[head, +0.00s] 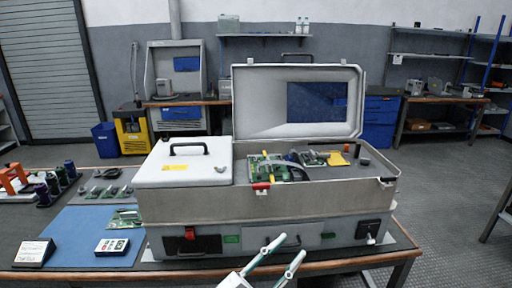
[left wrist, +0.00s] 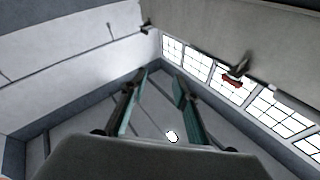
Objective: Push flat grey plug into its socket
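An open grey case (head: 210,207) stands on the table. A green circuit board (head: 257,172) sits in its open bay, with dark grey cabling (head: 296,172) beside it. I cannot make out the flat grey plug or its socket at this size. My left gripper (head: 290,247) is in front of the case's lower front panel, fingers apart and empty. In the left wrist view the gripper (left wrist: 160,78) also shows spread fingers with nothing between them. That view looks toward walls and windows, with a red-ended part (left wrist: 232,80) on a grey surface. My right gripper is not in view.
The case's raised lid (head: 250,110) stands behind the bay, and a closed white cover (head: 183,170) takes its left side. A blue mat (head: 75,230) with a button box (head: 112,247) lies to the left. Spools (head: 55,183) stand at far left.

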